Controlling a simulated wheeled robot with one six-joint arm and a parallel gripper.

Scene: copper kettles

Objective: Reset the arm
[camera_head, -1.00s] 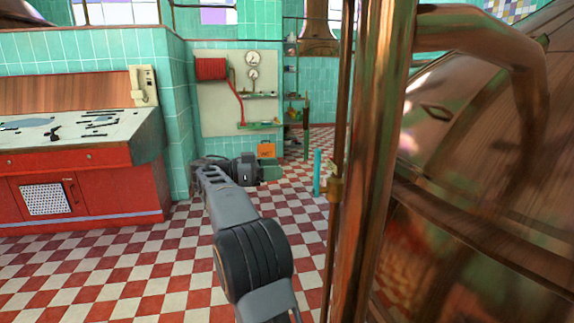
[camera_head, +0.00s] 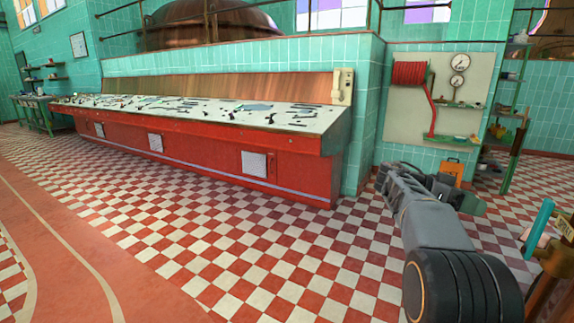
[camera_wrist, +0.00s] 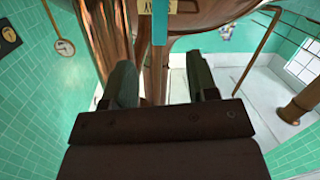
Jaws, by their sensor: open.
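My grey arm reaches up from the lower right of the head view. My gripper (camera_head: 478,205), with dark green fingers, is at its far end, above the checkered floor. In the wrist view the two fingers of my gripper (camera_wrist: 161,82) stand apart, with a clear gap. A blue strip (camera_wrist: 159,58) and copper pipework (camera_wrist: 132,45) show in line with this gap. They look to be beyond the fingers, and I see no object gripped. My gripper's fingertips are small and partly hidden in the head view.
A long red control console (camera_head: 220,150) runs along the left, with a tiled wall behind it. An orange case (camera_head: 452,170) sits by the hose panel (camera_head: 440,100). The checkered floor (camera_head: 230,240) is open at centre.

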